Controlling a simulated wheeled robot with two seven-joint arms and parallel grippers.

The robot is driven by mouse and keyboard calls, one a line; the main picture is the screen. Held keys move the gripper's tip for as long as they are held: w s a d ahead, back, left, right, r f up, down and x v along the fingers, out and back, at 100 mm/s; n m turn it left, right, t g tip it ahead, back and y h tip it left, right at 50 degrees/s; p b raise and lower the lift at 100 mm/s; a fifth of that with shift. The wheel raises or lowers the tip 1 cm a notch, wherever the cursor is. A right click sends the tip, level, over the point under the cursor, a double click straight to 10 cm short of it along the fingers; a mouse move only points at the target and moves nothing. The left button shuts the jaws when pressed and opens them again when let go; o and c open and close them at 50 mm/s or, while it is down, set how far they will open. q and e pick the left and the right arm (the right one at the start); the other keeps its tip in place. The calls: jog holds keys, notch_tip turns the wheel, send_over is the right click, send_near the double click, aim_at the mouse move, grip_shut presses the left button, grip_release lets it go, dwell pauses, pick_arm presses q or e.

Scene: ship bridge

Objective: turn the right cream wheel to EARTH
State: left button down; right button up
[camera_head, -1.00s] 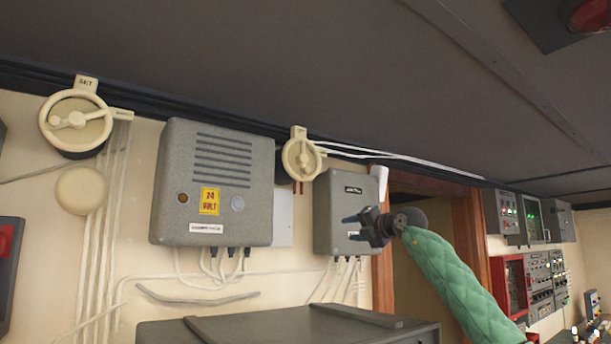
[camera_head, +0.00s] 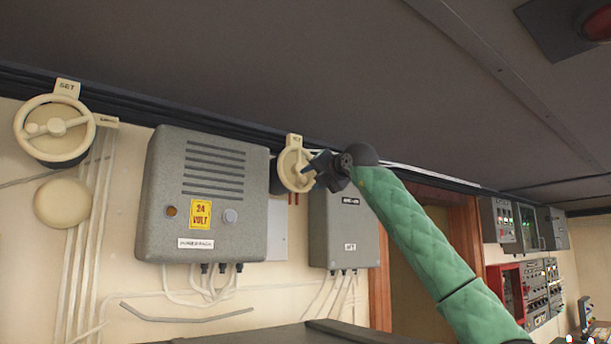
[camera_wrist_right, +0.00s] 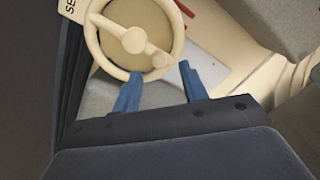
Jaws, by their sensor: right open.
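The right cream wheel (camera_head: 297,168) is mounted on the wall above the smaller grey box, with a label tab at its top. In the head view my right gripper (camera_head: 312,177) is at the wheel's right side and hides part of it. In the right wrist view the wheel (camera_wrist_right: 130,35) shows its rim, hub and a knobbed crank bar. There my open blue fingers (camera_wrist_right: 160,85) point at the wheel's lower rim, with nothing between them; I cannot tell whether they touch it. An EARTH mark is not readable. My left gripper is not in view.
A second cream wheel (camera_head: 54,130) is at the far left. A large grey box (camera_head: 205,200) marked 24 VOLT and a smaller grey box (camera_head: 345,230) stand out from the wall below. The dark ceiling (camera_head: 300,60) is close above the wheels.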

aim_at(304, 180)
jog(key=shift+r+p+x, duration=0.25)
jog(key=shift+p+x, duration=0.4)
jog(key=shift+x, duration=0.55)
jog(key=shift+p+x, duration=0.45)
jog(key=shift+x, duration=0.4)
jog(key=shift+f, duration=0.2)
grip_shut()
